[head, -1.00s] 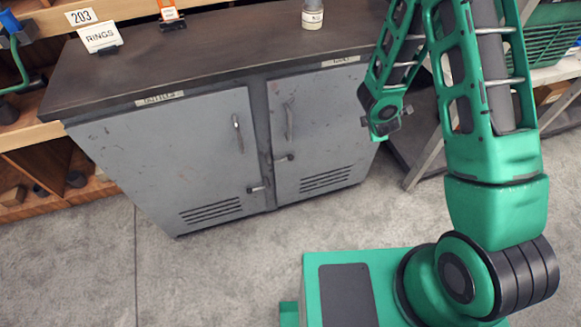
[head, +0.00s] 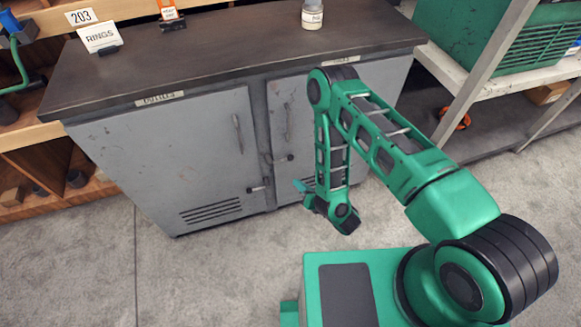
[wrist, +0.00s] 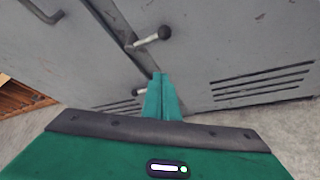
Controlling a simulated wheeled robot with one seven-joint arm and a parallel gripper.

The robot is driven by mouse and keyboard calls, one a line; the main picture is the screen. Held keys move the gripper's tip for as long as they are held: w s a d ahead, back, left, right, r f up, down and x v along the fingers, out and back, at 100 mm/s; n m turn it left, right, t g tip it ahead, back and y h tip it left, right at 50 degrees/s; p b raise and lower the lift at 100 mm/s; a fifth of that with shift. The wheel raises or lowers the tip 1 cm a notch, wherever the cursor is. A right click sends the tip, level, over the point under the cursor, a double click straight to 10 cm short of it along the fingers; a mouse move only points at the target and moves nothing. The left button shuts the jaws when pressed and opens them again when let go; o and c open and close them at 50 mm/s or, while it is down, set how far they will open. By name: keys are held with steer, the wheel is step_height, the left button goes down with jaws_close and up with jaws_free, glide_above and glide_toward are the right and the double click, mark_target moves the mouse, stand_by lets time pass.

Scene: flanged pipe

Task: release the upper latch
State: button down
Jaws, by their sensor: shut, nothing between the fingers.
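The upper latch (head: 281,159) is a short metal lever with a black knob, set at the seam between the two grey cabinet doors. Its lever points right, across the right door. In the wrist view the upper latch (wrist: 148,40) is uncovered, beyond and above my fingertips. The lower latch (head: 258,187) has its knob toward the left door; in the wrist view it (wrist: 139,92) shows just left of the fingers. My gripper (head: 300,186) is shut and empty in front of the right door, lower than the upper latch. Its teal fingers (wrist: 160,80) are together and appear apart from both latches.
Long door handles (head: 238,133) stick out. A bench with a green crate (head: 505,40) stands at right. Floor in front of the cabinet is clear.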

stand_by(0.3)
steer(key=x, duration=1)
steer(key=shift+w+d+r, duration=0.25)
steer(key=shift+d+r, duration=0.05)
steer(key=shift+r, duration=0.3)
steer(key=shift+w+d+r, duration=0.2)
steer(key=shift+d+r, duration=0.15)
steer(key=shift+r, duration=0.2)
steer(key=shift+w+d+r, duration=0.25)
steer(key=shift+d+r, duration=0.05)
steer(key=shift+r, duration=0.3)
